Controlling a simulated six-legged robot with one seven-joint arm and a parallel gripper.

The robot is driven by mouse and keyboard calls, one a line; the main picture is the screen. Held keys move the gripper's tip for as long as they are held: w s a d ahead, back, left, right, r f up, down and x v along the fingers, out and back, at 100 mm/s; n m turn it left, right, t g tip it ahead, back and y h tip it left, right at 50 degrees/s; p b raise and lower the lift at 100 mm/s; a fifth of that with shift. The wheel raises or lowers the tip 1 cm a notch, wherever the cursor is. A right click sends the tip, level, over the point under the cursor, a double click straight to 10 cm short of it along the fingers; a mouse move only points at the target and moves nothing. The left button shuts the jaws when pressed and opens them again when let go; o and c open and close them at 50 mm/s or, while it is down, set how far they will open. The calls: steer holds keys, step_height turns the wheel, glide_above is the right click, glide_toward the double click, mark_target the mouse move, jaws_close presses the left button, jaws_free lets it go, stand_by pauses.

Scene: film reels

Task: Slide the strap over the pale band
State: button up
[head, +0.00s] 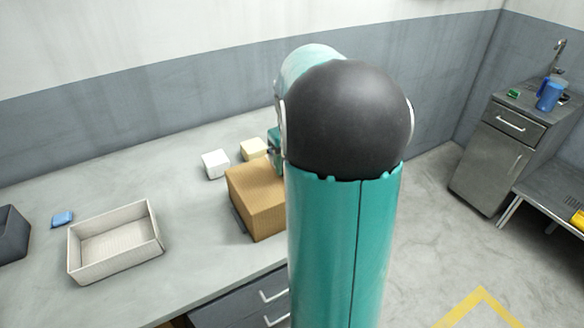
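I cannot make out a strap or a pale band in the head view. My own teal arm with its dark round joint stands upright in the middle and blocks much of the scene. My gripper's fingers are hidden behind it; only a small teal part shows at the arm's left edge, above a brown box (256,200). The box sits at the bench's right end, partly covered by my arm.
On the grey bench (195,225) are a white cube (215,164), a cream block (254,149), an open pale tray (115,268), a small blue item (62,219) and a dark container (12,235). A metal cabinet (490,165) with a blue jug (549,94) stands at right. Floor between is clear.

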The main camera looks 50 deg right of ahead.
step_height(320, 180, up, 11)
stand_by(0.3)
stand_by(0.4)
